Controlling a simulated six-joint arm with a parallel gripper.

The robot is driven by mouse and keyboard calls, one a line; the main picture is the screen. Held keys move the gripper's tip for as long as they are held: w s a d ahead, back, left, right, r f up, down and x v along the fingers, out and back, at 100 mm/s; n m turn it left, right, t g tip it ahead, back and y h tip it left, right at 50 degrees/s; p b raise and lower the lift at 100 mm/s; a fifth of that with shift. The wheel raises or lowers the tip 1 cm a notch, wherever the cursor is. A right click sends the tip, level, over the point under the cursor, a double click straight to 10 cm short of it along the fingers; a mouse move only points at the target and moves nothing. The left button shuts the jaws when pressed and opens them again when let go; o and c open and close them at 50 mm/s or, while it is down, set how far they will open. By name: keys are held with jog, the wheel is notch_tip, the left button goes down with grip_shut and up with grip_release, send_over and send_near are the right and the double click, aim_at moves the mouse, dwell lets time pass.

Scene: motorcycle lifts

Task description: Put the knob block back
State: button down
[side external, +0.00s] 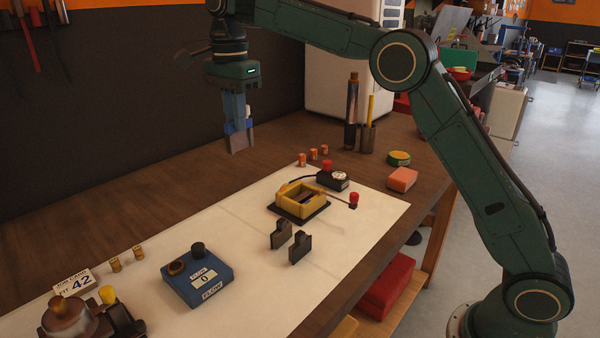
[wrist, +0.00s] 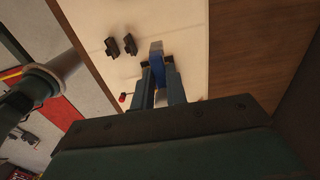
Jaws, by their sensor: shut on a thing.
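My gripper (side external: 238,138) is raised above the bare wooden part of the bench, left of and behind the yellow tray. It is shut on a small blue block, which I take to be the knob block (wrist: 157,62). The block is mostly hidden by the fingers in the side view, and its knob is not clear. In the wrist view my gripper (wrist: 161,78) has the block between its fingertips. Two dark upright brackets (side external: 299,249) stand apart on the white mat (side external: 235,250), with a gap between them. The held block is well clear of them.
A yellow open tray (side external: 289,209) sits on the mat, with a dark gauge (side external: 334,179) and a red-knobbed part (side external: 353,200) near it. A blue flow box (side external: 197,279) stands front left. Small orange cylinders (side external: 313,154) and tall tools (side external: 352,112) stand behind.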

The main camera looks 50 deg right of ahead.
aim_at(236, 140)
jog(key=shift+f, duration=10)
jog(key=shift+f, duration=0.1)
jog(key=c, duration=1.4)
grip_release()
notch_tip(236, 140, up, 12)
jog(key=shift+r, duration=0.1)
